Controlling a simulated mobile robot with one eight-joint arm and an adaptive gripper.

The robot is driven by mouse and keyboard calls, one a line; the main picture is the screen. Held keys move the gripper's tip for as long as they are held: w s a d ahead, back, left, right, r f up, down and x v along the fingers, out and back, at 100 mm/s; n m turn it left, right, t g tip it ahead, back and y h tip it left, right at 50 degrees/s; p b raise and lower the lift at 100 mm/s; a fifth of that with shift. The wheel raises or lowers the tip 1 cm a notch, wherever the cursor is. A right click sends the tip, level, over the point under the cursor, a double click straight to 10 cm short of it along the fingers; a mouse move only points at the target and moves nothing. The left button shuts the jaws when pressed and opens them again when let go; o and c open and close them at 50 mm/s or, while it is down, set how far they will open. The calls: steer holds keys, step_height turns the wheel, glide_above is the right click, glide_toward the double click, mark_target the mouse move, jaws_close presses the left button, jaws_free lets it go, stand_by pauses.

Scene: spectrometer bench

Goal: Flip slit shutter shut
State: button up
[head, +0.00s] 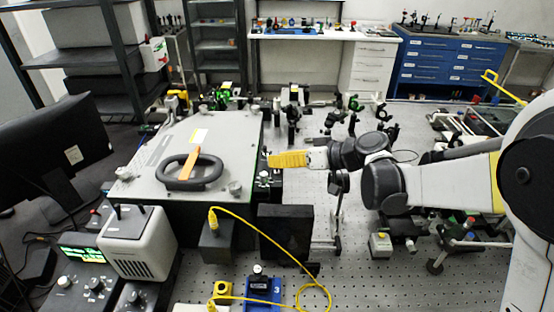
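My gripper (283,159) reaches in from the right, with yellow ridged fingers seen side-on. They point left at the right edge of the grey spectrometer housing (160,140). I cannot tell whether the fingers are open or shut, or whether they touch anything. I cannot make out the slit shutter for certain. Small dark hardware (265,181) shows on the housing's right side, just below and left of the fingers. An orange strip (190,164) lies across a black oval handle (207,181) on the housing's top.
A black box (285,235) stands in front of the housing, with a yellow cable (262,228) looping past it. Posts and optical mounts (292,122) stand behind my gripper. A monitor (60,150) is at left. The perforated bench (370,285) has bare room at front right.

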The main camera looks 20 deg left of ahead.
steer(key=v, duration=1.1)
steer(key=shift+d, duration=0.2)
steer(key=shift+s+r, duration=0.1)
